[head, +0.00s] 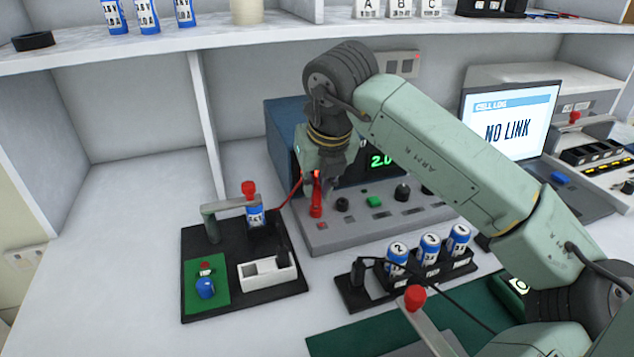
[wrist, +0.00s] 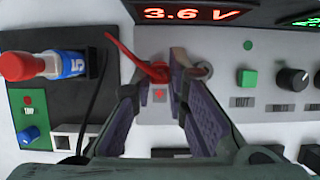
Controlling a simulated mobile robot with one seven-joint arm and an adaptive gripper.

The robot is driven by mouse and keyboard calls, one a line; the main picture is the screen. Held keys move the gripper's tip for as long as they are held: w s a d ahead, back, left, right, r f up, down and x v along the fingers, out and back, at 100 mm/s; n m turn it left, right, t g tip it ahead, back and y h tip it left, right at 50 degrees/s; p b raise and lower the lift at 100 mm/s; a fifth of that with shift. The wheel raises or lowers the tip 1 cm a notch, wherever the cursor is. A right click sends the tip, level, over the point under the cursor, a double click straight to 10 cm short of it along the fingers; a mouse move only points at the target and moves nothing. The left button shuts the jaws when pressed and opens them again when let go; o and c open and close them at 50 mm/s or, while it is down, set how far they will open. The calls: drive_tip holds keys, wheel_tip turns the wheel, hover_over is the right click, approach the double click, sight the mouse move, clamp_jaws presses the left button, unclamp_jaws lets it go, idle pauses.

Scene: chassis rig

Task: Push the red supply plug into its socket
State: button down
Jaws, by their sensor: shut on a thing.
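The red supply plug (head: 316,199) is upright in my gripper (head: 325,185), over the left part of the grey front panel of the blue supply unit (head: 283,140). In the wrist view the plug (wrist: 158,73) sits between the two fingertips (wrist: 159,76), with its red lead running up and left. A red-marked square (wrist: 160,95) shows on the panel just below the plug. The socket under the plug is hidden, so I cannot tell whether the plug's tip is in it. A dark round post (head: 342,204) stands to the right of the plug.
A black board (head: 190,250) with a red-topped clamp (head: 249,188) over a blue cell stands to the left. A black rack (head: 408,283) of several blue cells is in front. A laptop (head: 510,125) stands at right. The white bench is clear at far left.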

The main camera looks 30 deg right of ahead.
drive_tip(key=shift+f+b, duration=0.3)
drive_tip(key=shift+f, duration=0.15)
drive_tip(key=c, duration=1.5)
unclamp_jaws()
drive_tip(key=shift+r, duration=0.1)
drive_tip(key=v, duration=1.2)
